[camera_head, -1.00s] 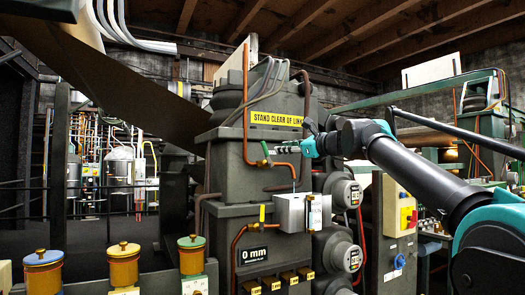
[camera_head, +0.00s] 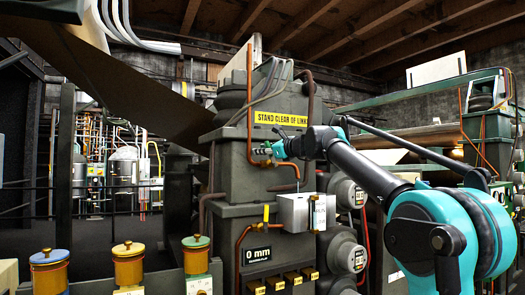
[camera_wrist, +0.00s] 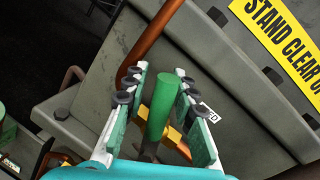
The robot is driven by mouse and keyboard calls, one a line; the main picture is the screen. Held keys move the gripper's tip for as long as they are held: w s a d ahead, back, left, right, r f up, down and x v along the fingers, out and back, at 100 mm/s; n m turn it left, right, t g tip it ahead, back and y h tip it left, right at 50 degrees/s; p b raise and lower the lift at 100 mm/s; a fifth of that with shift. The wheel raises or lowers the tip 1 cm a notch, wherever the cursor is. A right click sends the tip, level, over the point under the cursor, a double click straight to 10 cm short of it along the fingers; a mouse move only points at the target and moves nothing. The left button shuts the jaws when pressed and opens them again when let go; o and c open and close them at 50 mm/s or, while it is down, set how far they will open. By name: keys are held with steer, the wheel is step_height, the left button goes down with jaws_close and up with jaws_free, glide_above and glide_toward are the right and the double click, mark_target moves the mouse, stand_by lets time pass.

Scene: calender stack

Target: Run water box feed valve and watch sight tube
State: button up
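In the wrist view, a green valve handle (camera_wrist: 160,105) stands between the two fingers of my gripper (camera_wrist: 157,95). Gaps show on both sides, so the fingers are open around it. A copper pipe (camera_wrist: 148,45) and a brass-coloured fitting run behind it. In the head view, my gripper (camera_head: 263,151) is at the copper pipe (camera_head: 249,100) on the grey machine, and it mostly covers the handle. A pale box (camera_head: 293,211), apparently the water box, sits lower on the machine. A narrow upright tube (camera_head: 317,212) on its right side looks like the sight tube; its level is unreadable.
A yellow "STAND CLEAR OF LINK" sign (camera_head: 280,119) is above my gripper. A yellow lever (camera_head: 266,213) stands left of the pale box. A "0 mm" display (camera_head: 257,254) is below. Colored-topped posts (camera_head: 128,265) stand in front at left.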

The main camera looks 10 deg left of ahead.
jaws_close()
stand_by(0.4)
steer(key=shift+w+d+r+m+t, duration=0.15)
steer(key=shift+w+d+m+t, duration=0.2)
steer(key=shift+m, duration=0.6)
steer(key=shift+w+d+r+m+t, duration=0.1)
steer(key=shift+w+d+r+m, duration=0.1)
steer(key=shift+d+m, duration=0.5)
steer(key=shift+w+d+r+m+t, duration=0.2)
steer(key=shift+w+m+t, duration=0.1)
steer(key=shift+m, duration=0.85)
jaws_free()
steer(key=shift+d, duration=0.1)
